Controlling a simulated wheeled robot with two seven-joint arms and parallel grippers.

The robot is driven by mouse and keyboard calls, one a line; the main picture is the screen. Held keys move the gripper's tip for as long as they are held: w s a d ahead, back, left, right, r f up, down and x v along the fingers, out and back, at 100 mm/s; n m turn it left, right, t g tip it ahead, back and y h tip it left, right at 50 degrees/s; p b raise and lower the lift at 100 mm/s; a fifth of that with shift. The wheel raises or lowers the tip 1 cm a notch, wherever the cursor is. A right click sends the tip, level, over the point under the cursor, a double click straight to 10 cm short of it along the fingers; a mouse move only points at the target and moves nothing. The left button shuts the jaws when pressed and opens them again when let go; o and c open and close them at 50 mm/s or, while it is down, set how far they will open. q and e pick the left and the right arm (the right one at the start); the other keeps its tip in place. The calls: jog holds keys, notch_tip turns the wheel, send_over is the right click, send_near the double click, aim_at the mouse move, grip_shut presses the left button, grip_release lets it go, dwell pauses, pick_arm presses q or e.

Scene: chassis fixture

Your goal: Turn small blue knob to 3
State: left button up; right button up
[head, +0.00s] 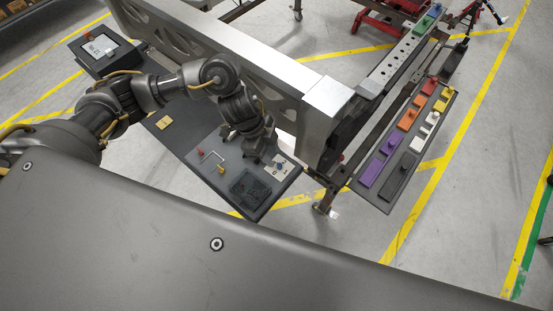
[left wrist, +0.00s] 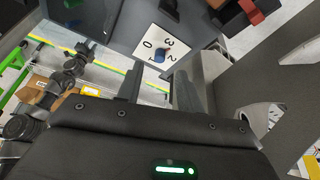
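The small blue knob (left wrist: 160,57) sits on a white square dial plate (left wrist: 143,55) in the left wrist view. The marks 0, 3 and 2 can be read around it; which mark it points to I cannot tell. In the head view the knob (head: 279,166) is near the right end of the dark panel, just right of my left gripper (head: 241,145). My left gripper also shows in the left wrist view (left wrist: 159,88), its two fingers apart with nothing between them. The knob appears beyond the fingertips, not touched. My right gripper is not in view.
The dark panel (head: 190,140) also carries a red-and-yellow handle part (head: 211,162), a black square fixture (head: 250,189) and a yellow piece (head: 164,123). A large metal chassis beam (head: 235,50) stands close behind my left arm. A board of coloured blocks (head: 408,150) lies to the right.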

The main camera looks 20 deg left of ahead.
aim_at(279, 165)
pick_arm(q)
jog(key=shift+x, duration=2.35)
grip_shut()
jog(key=shift+s+r+p, duration=0.1)
jog(key=shift+r+p, duration=0.15)
jog(key=shift+p, duration=0.25)
jog(key=n+p, duration=0.2)
jog(key=n+t+p, duration=0.1)
jog(key=n+p, duration=0.1)
jog(key=p, duration=0.1)
jog(key=shift+s+r+p, duration=0.15)
jog(key=shift+s+p, duration=0.05)
jog(key=shift+p, duration=0.15)
jog(key=shift+t+p, duration=0.3)
jog(key=shift+w+f+n, duration=0.1)
jog(key=shift+f+n, duration=0.25)
jog(key=shift+n, duration=0.05)
